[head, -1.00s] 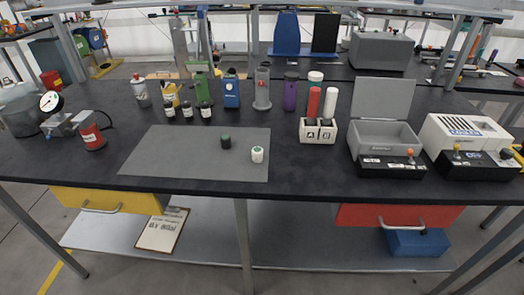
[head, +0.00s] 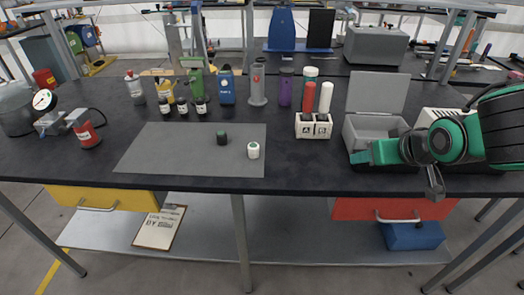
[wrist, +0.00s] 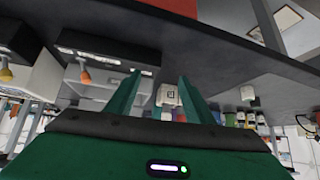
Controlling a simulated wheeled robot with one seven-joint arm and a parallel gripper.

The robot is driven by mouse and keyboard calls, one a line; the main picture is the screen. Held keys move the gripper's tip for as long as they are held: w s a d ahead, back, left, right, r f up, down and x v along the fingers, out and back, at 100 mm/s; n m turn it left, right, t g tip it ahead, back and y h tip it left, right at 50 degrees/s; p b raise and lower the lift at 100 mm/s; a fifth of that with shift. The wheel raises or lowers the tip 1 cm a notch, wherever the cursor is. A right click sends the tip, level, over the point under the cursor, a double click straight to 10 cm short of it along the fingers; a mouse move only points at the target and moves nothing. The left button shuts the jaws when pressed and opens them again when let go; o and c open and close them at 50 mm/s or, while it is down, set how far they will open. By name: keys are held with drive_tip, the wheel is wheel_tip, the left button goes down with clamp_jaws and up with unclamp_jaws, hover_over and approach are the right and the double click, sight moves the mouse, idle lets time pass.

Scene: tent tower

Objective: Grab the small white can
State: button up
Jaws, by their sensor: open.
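The small white can (head: 253,150), with a green mark on top, stands upright on the grey mat (head: 150,155) near its right edge. A small dark can (head: 222,138) stands to its left. My gripper (head: 356,157) is at the right, over the table's front part by the grey box, well apart from the white can. In the wrist view my gripper (wrist: 160,92) shows two green fingers spread apart with nothing held. That view is turned over; a white shape that looks like the white can (wrist: 247,93) is to the right of the fingers.
A white holder marked A and B (head: 313,126) stands between mat and gripper. An open grey box (head: 375,128) is beside my gripper. Several bottles and cylinders stand behind the mat. A gauge with a red cylinder (head: 88,135) is at left. The mat's front is clear.

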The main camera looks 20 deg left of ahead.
sight(255, 146)
drive_tip(key=a, duration=0.3)
drive_tip(key=a+n+y, duration=0.1)
drive_tip(key=a, duration=0.2)
drive_tip(key=a+n+y, duration=0.1)
drive_tip(key=a, duration=0.2)
drive_tip(key=shift+s+a+f+t, duration=0.15)
drive_tip(key=shift+a+f+t, duration=0.2)
drive_tip(key=shift+t, duration=0.05)
drive_tip(key=s+a+n+y, duration=0.1)
drive_tip(key=a, duration=0.3)
drive_tip(key=s+a+n+y, duration=0.1)
drive_tip(key=a, duration=0.3)
drive_tip(key=s+a+y, duration=0.2)
drive_tip(key=a, duration=0.2)
drive_tip(key=shift+a+r+n, duration=0.1)
drive_tip(key=shift+a+n, duration=0.2)
drive_tip(key=shift+n, duration=0.1)
drive_tip(key=shift+a, duration=0.3)
drive_tip(key=shift+x, duration=5.25)
drive_tip(key=shift+r, duration=0.2)
drive_tip(key=shift+c, duration=0.6)
drive_tip(key=c, duration=1)
